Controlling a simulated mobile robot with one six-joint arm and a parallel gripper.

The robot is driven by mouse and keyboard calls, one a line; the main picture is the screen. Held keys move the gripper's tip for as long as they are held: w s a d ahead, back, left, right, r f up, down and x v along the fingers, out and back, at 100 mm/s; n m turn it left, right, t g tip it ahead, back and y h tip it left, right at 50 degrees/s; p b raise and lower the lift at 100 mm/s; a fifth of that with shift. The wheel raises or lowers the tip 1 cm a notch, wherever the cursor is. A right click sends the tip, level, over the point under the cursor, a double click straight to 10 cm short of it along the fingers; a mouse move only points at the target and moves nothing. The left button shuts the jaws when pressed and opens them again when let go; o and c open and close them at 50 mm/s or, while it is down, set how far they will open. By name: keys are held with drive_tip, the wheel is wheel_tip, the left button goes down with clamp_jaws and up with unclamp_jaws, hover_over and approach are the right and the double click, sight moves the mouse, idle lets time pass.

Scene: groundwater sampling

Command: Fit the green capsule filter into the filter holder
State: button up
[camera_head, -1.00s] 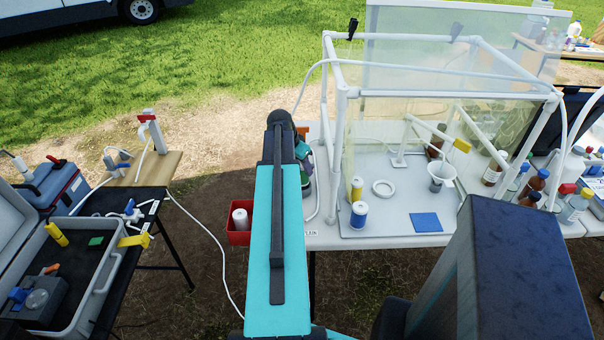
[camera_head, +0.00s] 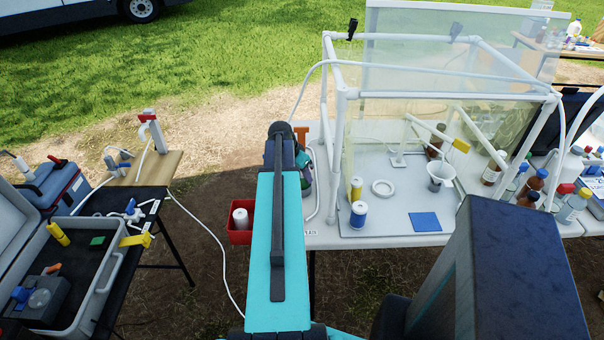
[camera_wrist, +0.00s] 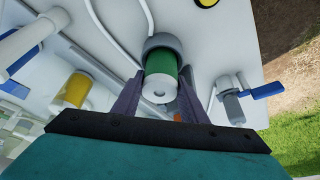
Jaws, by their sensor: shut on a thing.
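In the wrist view the green capsule filter (camera_wrist: 162,66) has a green body and a white near end with a small hole. My gripper (camera_wrist: 160,88) is shut on it, one finger on each side. A grey ring or cup (camera_wrist: 166,42) surrounds the filter's far end; this may be the filter holder, but I cannot tell how deep the filter sits in it. In the head view my arm hides the filter and most of the gripper, at the left edge of the white table (camera_head: 330,236).
A white-framed clear enclosure (camera_head: 341,150) stands right of my arm, with a yellow cylinder (camera_head: 356,187) and a blue-and-white one (camera_head: 359,215) inside. A red bin (camera_head: 238,232) hangs by the table's left edge. A blue-handled valve (camera_wrist: 262,91) is right of the filter in the wrist view.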

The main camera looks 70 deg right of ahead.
drive_tip(key=shift+f, duration=0.15)
drive_tip(key=o, duration=1)
drive_tip(key=shift+o, duration=0.2)
drive_tip(key=shift+r, duration=0.25)
drive_tip(key=b+v, duration=0.3)
drive_tip(key=v, duration=0.8)
drive_tip(key=shift+r, duration=0.4)
drive_tip(key=shift+w+a, duration=0.1)
drive_tip(key=shift+a, duration=0.05)
